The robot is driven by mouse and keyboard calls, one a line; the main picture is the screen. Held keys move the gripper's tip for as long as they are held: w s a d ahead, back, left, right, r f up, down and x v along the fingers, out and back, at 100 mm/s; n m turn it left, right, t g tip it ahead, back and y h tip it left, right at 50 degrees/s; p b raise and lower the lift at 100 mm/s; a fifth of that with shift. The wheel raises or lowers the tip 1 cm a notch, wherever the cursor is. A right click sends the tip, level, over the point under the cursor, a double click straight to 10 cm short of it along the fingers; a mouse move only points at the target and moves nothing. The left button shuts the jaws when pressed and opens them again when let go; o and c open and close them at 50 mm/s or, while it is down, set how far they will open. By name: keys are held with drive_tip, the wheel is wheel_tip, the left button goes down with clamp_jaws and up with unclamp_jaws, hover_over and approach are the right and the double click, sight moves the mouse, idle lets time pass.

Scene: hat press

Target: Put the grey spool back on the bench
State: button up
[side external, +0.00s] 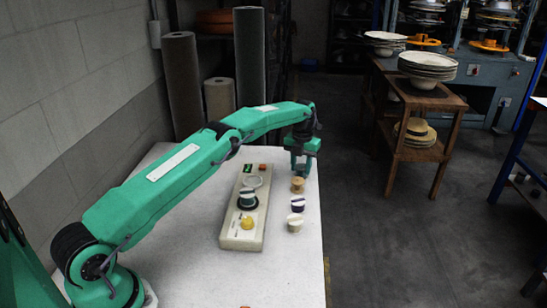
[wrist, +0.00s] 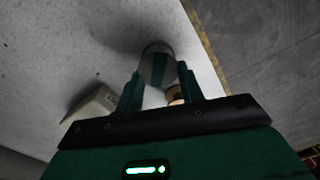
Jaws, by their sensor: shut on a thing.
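My gripper (side external: 301,163) is at the far right part of the white bench (side external: 180,215), pointing down. In the wrist view, its two green fingers (wrist: 158,85) are closed on the sides of the grey spool (wrist: 156,62), whose rounded grey top shows between and beyond them. In the side view the spool is mostly hidden by the fingers. I cannot tell whether its base touches the bench. A tan spool (side external: 297,185) stands just nearer than my gripper, and part of it shows beside the right finger in the wrist view (wrist: 176,94).
A navy and white spool (side external: 297,204) and a cream spool (side external: 294,223) stand nearer in the same row. The bench's right edge is close.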

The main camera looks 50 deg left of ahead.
sight(301, 168)
drive_tip(key=shift+f, duration=0.1)
drive_tip(key=o, duration=1)
drive_tip(key=shift+r, duration=3.85)
